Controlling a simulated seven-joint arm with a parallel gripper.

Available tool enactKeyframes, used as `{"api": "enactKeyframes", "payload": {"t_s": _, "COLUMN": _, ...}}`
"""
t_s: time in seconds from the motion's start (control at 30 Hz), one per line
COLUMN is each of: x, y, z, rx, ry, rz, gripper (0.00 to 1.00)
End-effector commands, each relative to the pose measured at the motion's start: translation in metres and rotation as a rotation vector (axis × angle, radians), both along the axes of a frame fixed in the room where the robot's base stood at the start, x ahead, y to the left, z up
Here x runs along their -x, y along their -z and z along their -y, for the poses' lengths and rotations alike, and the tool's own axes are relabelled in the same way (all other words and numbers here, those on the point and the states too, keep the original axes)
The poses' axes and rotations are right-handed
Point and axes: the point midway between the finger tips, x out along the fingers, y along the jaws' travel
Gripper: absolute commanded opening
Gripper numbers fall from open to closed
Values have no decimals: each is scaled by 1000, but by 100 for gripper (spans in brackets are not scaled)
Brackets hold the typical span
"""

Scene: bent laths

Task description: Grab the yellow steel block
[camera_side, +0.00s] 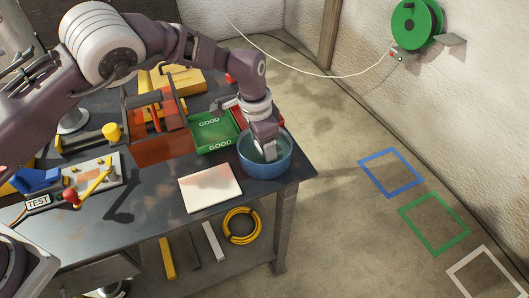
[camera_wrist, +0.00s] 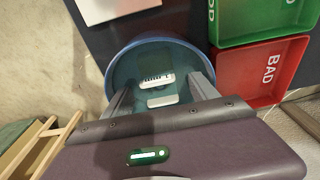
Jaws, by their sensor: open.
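My gripper (camera_side: 268,152) points down into a blue round bowl (camera_side: 266,165) at the right corner of the table. In the wrist view my gripper (camera_wrist: 162,88) has its two fingers apart inside the bowl (camera_wrist: 118,68). Two pale blocks lie on the bowl's floor between and beyond the fingers: one with dark marks (camera_wrist: 157,80) and a plain one (camera_wrist: 162,100). Neither looks yellow. A yellow bar (camera_side: 167,258) stands out on the lower shelf in the side view, well below and left of my gripper. I cannot tell whether it is the steel block.
A green GOOD tray (camera_side: 213,133) and a red BAD tray (camera_wrist: 262,70) stand beside the bowl. A white sheet (camera_side: 209,187) lies at the table's front. A dark bar (camera_side: 190,249), a pale bar (camera_side: 213,241) and a yellow coil (camera_side: 242,226) are on the lower shelf.

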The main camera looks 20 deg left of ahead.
Motion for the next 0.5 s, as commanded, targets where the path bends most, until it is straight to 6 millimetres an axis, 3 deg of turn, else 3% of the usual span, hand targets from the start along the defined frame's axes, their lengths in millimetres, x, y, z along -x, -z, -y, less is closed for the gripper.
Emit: {"api": "enactKeyframes", "payload": {"t_s": 0.5, "x": 0, "y": 5, "z": 0, "rx": 0, "ry": -1, "rz": 0, "gripper": 67}}
